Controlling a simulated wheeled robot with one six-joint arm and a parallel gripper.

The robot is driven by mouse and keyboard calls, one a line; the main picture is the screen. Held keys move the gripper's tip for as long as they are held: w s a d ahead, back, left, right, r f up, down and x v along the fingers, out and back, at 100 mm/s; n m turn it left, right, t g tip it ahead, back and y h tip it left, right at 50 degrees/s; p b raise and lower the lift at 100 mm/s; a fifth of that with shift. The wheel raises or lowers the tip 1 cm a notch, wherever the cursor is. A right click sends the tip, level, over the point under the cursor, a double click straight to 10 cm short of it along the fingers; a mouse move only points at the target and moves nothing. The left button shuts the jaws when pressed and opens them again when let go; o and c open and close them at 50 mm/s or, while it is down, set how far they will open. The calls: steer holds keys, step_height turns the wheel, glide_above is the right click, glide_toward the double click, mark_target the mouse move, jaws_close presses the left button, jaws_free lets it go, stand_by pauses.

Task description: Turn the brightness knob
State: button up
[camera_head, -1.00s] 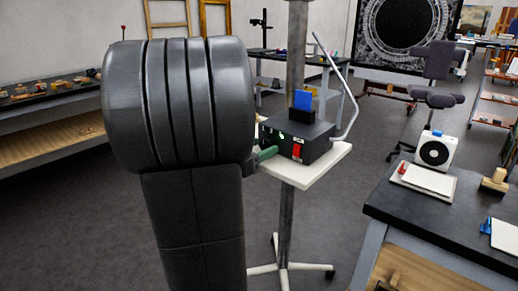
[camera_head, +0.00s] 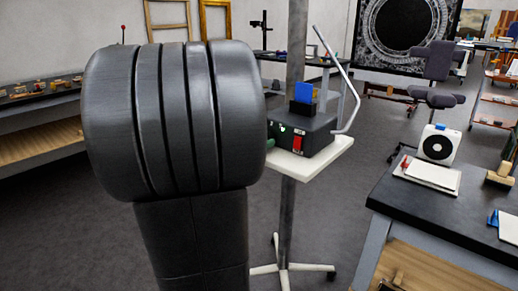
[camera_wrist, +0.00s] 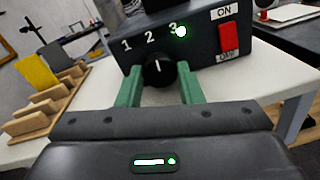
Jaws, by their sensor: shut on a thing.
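The control box (camera_head: 318,138) is black and stands on a white stand top. In the wrist view its front (camera_wrist: 205,50) carries the digits 1, 2, 3 and a lit green light beside the 3. The round black brightness knob (camera_wrist: 159,71) sits below the digits, its white mark pointing up in the picture, near the 2 or between 2 and 3. My gripper (camera_wrist: 160,78) is shut on the knob, one green finger on each side. In the head view my arm hides the knob and most of the gripper.
A red ON/OFF switch (camera_wrist: 228,38) is right of the knob. A wooden rack (camera_wrist: 45,125) lies left on the white stand top (camera_wrist: 75,137). A dark table (camera_head: 430,215) stands right.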

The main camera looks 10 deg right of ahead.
steer(key=shift+m+b, duration=1.4)
steer(key=shift+b, duration=0.05)
steer(key=o, duration=1)
steer(key=shift+c, duration=0.2)
steer(key=p+v, duration=0.2)
steer(key=v, duration=1.2)
steer(key=shift+r+p, duration=0.2)
steer(key=shift+p, duration=0.15)
steer(key=shift+d, duration=0.1)
